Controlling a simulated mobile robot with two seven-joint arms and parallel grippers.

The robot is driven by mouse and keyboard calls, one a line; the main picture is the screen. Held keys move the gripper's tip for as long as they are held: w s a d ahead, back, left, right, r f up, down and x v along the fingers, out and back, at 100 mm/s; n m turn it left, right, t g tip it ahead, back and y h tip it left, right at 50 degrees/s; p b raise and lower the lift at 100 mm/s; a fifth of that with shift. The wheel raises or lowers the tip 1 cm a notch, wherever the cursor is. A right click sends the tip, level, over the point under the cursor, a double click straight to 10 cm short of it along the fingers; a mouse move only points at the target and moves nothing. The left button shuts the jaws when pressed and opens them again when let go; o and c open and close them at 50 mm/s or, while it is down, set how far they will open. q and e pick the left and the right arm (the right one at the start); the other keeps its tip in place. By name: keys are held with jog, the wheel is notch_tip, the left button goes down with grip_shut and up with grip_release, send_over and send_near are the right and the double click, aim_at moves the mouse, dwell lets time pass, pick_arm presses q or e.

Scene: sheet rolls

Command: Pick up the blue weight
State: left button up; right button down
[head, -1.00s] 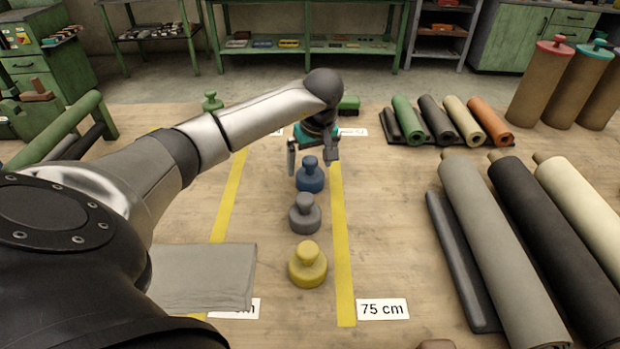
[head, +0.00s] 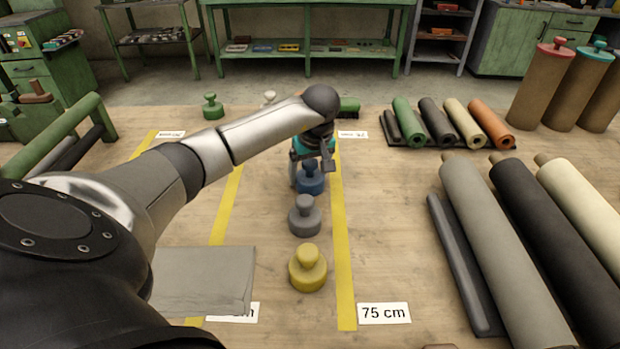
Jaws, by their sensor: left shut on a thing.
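The blue weight (head: 310,181) stands on the wooden table between two yellow tape lines, behind the grey weight (head: 304,216) and the yellow weight (head: 308,268). My left gripper (head: 310,167) comes down from above and is shut on the blue weight's knob, with its fingers to either side. The weight looks upright and at table level; I cannot tell whether its base touches the table. My right gripper is not in view.
A grey folded sheet (head: 203,279) lies left of the yellow weight. Large rolls, such as the grey one (head: 500,250), lie at the right. Small rolls and a green weight (head: 212,107) are at the back.

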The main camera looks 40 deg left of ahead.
pick_arm(q)
grip_shut()
jog(key=shift+w+r, duration=0.1)
jog(key=shift+r, duration=0.05)
